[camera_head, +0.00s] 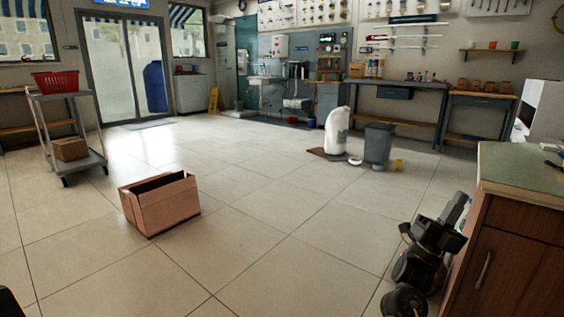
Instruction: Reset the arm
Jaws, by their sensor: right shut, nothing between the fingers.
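My right arm comes in at the lower right, with its dark round joints showing. My right gripper (456,209) points up and away, beside the left side of the wooden cabinet (512,268). It is shut and empty. Whether it touches the cabinet I cannot tell. A small dark shape at the bottom left corner may be part of my left arm; my left gripper does not show.
An open cardboard box (162,208) stands on the tiled floor. A cart (96,160) with a red basket (56,81) is at the left. The middle floor is clear.

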